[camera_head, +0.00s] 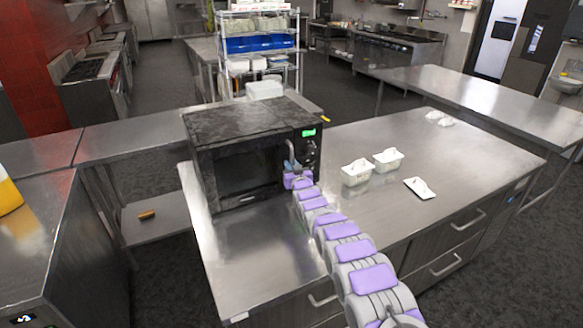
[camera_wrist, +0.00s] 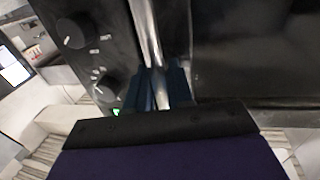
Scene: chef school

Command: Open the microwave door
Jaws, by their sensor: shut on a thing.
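The black microwave (camera_head: 240,122) stands on the steel counter, with its dark door (camera_head: 235,170) facing me and a green-lit display on its right side. The door looks closed or nearly so. My gripper (camera_head: 291,167) is at the door's right edge, at the upright metal handle (camera_head: 290,150). In the wrist view, the silver handle (camera_wrist: 146,30) runs between the blue fingers of my gripper (camera_wrist: 160,88), which are shut on it. The lower end of the handle is hidden behind the fingers there.
The control panel with round knobs (camera_wrist: 71,31) is close beside the handle. White containers (camera_head: 356,173) and a small white item (camera_head: 419,188) lie on the counter (camera_head: 460,160) to the right. The counter front left of my arm is clear. A wire shelf (camera_head: 262,45) stands behind.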

